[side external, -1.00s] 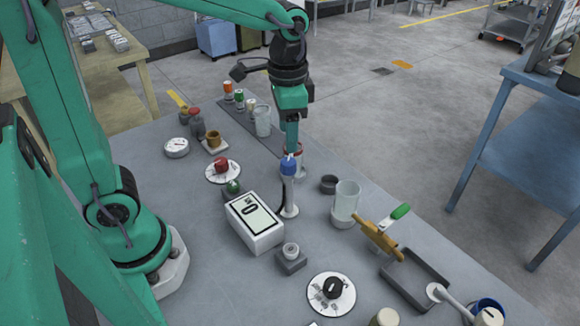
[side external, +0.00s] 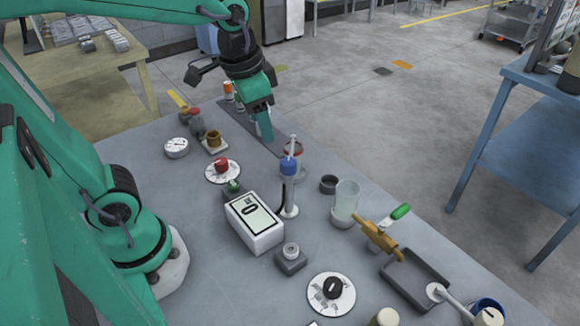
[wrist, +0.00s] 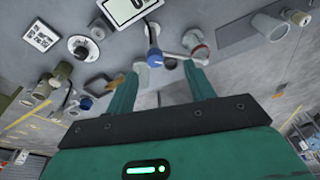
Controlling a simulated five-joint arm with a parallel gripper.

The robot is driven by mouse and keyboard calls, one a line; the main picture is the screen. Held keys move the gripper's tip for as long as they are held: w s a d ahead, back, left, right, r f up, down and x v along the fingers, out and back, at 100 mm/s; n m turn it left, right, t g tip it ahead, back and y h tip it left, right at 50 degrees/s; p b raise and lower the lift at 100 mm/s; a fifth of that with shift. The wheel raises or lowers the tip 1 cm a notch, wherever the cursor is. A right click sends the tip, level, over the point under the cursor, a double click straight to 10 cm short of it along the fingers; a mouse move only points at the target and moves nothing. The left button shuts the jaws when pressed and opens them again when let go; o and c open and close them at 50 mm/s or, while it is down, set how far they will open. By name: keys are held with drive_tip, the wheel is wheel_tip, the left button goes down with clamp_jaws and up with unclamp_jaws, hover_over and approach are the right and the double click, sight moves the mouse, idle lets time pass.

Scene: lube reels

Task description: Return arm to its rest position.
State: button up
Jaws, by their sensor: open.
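My gripper (side external: 264,137) hangs above the far part of the grey bench, tilted, in the side view. In the wrist view its two green fingers (wrist: 160,80) stand apart with nothing between them. To its lower right in the side view is a red-rimmed cup (side external: 299,151), partly hidden by a pale rod (side external: 292,146) above a blue-topped stand (side external: 288,167). The blue top (wrist: 155,58), rod and red-rimmed cup (wrist: 195,42) also show beyond the fingers in the wrist view. My gripper is apart from them.
A white display box (side external: 255,222), a clear beaker (side external: 345,200), a brass valve with green handle (side external: 380,238) and a black knob dial (side external: 331,292) occupy the bench (side external: 225,275). A red knob dial (side external: 222,170) and gauge (side external: 176,148) stand left. Small bottles (side external: 228,90) are behind the gripper.

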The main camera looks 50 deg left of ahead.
drive_tip(key=s+a+n+t, duration=0.2)
drive_tip(key=s+n+t, duration=0.1)
drive_tip(key=s, duration=0.3)
drive_tip(key=shift+a+r, duration=0.25)
drive_tip(key=shift+r, duration=0.05)
drive_tip(key=shift+c, duration=0.2)
idle(0.7)
